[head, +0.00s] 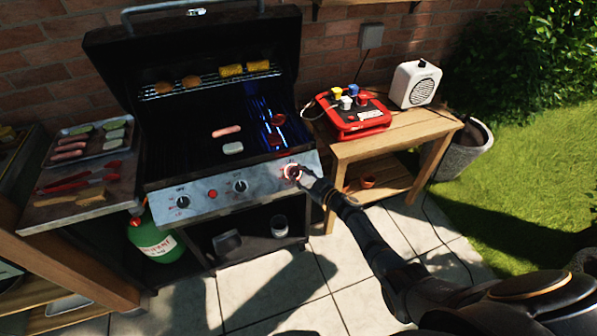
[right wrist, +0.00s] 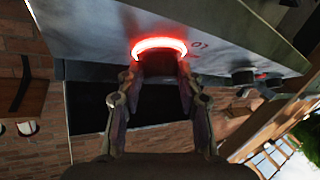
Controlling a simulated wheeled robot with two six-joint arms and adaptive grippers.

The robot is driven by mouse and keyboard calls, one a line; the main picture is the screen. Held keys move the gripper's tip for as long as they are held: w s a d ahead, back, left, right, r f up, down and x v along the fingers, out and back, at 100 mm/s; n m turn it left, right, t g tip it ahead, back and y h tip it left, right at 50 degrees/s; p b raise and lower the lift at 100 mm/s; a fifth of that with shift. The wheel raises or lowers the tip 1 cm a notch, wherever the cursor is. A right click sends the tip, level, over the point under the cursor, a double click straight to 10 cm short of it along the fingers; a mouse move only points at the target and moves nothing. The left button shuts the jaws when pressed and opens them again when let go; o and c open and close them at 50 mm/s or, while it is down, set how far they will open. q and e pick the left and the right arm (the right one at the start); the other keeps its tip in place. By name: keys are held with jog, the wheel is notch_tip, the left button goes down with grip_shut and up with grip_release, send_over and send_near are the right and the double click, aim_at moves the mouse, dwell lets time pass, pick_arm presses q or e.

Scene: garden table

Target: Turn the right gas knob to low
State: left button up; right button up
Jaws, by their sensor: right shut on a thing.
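The gas grill (head: 232,193) stands open with its control panel facing me. The right gas knob (right wrist: 160,57) sits on the panel with a glowing red ring around it. My right gripper (head: 293,173) is at this knob, and in the right wrist view its two fingers (right wrist: 158,85) are closed on the knob's sides. The fingers hide most of the knob, so its setting cannot be read. Two other knobs, the left one (head: 183,202) and the middle one (head: 240,186), show on the panel. Blue flames (head: 270,125) burn at the grill's right side. My left gripper is not in view.
A wooden side table (head: 425,122) right of the grill holds a red box (head: 362,124) with colored knobs and a white speaker (head: 415,84). Left are a food tray (head: 92,141) and tongs (head: 62,184). A green gas bottle (head: 152,240) stands below. Paving in front is clear.

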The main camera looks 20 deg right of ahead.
jog(key=shift+d+r+n+g+y, duration=0.1)
jog(key=shift+n+g+y, duration=0.3)
jog(key=shift+n, duration=0.3)
jog(key=shift+w, duration=0.1)
jog(key=o, duration=1.2)
jog(key=shift+c, duration=0.2)
jog(key=v, duration=1.2)
jog(key=shift+d, duration=0.1)
